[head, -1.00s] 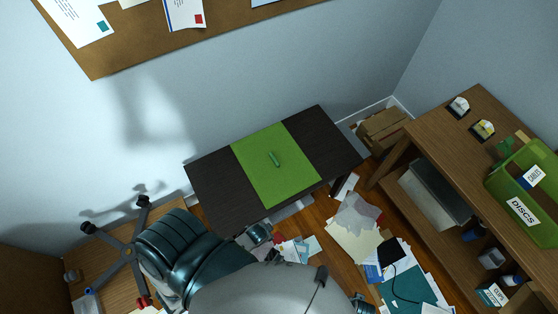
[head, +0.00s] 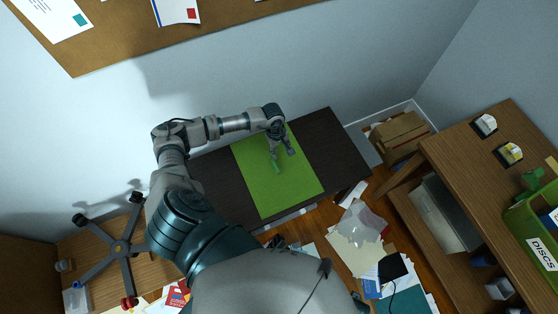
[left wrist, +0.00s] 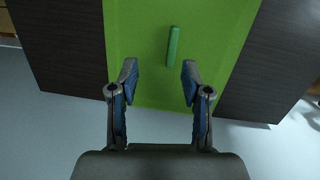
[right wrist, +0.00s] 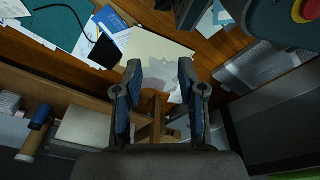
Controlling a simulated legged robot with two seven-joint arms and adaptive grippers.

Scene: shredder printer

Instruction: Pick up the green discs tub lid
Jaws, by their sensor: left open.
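The green lid (head: 264,192) lies flat across the middle of a dark table, with a short raised green handle (head: 277,167) on top. It also fills the upper middle of the left wrist view (left wrist: 218,40), with its handle (left wrist: 173,45) right of centre. My left gripper (head: 283,152) is open and empty above the lid near the handle; in the left wrist view its fingertips (left wrist: 159,75) are apart, with the handle beyond them. The green tub labelled DISCS (head: 517,222) stands on the wooden shelf at right, partly cut off. My right gripper (right wrist: 160,70) is open and empty.
The dark table (head: 335,150) is otherwise bare. A wooden shelf unit (head: 465,155) stands at right with small items on it. Papers (head: 355,232) litter the floor, cardboard boxes (head: 398,133) sit in the corner, and an overturned chair base (head: 122,248) is at lower left.

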